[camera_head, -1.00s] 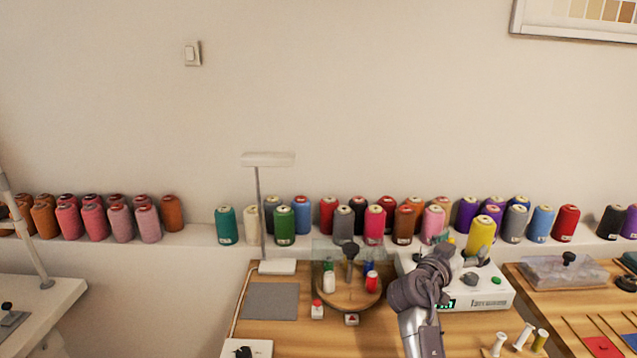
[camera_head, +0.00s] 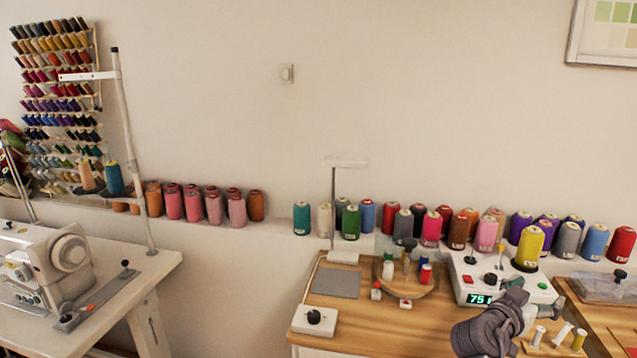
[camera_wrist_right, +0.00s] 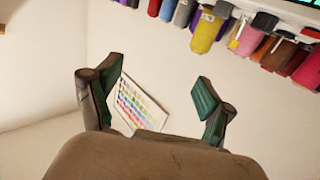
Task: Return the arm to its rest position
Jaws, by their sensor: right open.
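My right gripper (camera_head: 513,290) is at the lower right in the head view, above the right part of the wooden table and just in front of the white device with the lit display. Its dark grey wrist hides part of the table. In the right wrist view, the two green-padded fingers of the right gripper (camera_wrist_right: 153,96) stand wide apart with nothing between them. That view faces the wall, with a colour chart (camera_wrist_right: 140,103) showing between the fingers. My left gripper is not in view.
The white device (camera_head: 468,281) carries a yellow spool (camera_head: 528,247). Small spools (camera_head: 560,336) stand right of my wrist. A round wooden stand (camera_head: 408,287) is further left. Several thread cones line the wall ledge. A sewing machine (camera_head: 45,262) is at left.

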